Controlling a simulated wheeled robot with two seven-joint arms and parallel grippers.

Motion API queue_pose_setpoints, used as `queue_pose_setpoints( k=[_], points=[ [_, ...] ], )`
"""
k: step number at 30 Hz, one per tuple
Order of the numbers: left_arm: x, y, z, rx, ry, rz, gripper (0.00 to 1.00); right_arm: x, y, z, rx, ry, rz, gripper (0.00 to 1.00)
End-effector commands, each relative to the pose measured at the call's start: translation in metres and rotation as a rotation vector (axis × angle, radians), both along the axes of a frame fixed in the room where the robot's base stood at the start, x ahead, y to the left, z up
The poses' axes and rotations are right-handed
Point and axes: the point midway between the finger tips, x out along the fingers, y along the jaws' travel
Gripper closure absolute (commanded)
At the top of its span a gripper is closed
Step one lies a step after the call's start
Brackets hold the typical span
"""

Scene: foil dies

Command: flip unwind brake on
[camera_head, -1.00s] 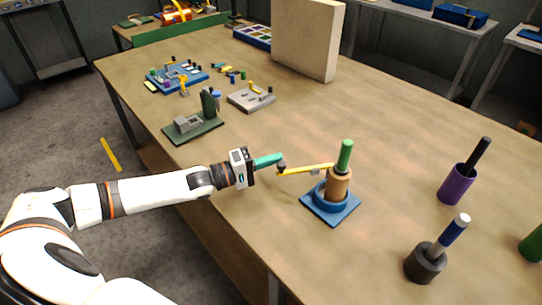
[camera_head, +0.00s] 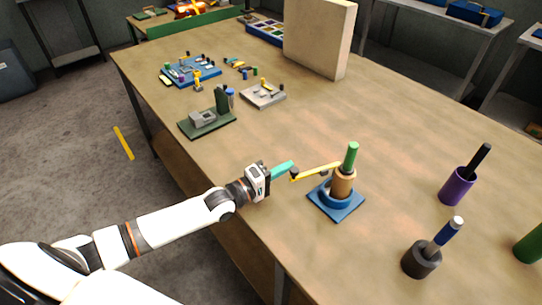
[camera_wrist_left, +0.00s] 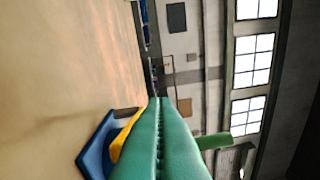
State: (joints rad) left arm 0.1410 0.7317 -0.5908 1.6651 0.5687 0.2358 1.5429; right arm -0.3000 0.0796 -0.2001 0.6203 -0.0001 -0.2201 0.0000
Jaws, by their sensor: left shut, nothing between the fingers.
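The unwind stand has a blue square base (camera_head: 349,208), a tan roll (camera_head: 342,183) and a green upright post (camera_head: 351,156). In the left wrist view the shut fingers (camera_wrist_left: 160,140) partly hide the yellow lever (camera_wrist_left: 122,138) and the blue base (camera_wrist_left: 94,150). My right gripper is not in view.
A purple holder (camera_head: 456,187) and a dark holder (camera_head: 420,261) with handled tools stand to the right. A green fixture (camera_head: 207,124), a grey plate (camera_head: 263,95) and a blue tray (camera_head: 191,72) sit further back. A tan panel (camera_head: 318,38) stands upright behind. The table's middle is clear.

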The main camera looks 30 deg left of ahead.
Motion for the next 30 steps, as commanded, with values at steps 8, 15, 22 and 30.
queue_pose_setpoints(
  k=[8,15,22,30],
  points=[
    [-0.018,-0.027,0.005,-0.011,0.009,0.169,1.0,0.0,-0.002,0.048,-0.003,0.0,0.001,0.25],
    [-0.026,-0.038,0.002,0.0,0.001,0.198,1.0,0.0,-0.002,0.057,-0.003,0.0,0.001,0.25],
    [-0.03,-0.044,0.0,0.0,0.001,0.196,1.0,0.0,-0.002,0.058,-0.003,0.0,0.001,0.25],
    [-0.031,-0.046,-0.001,0.0,0.003,0.193,1.0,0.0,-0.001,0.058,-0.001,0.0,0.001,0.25]
  ],
)
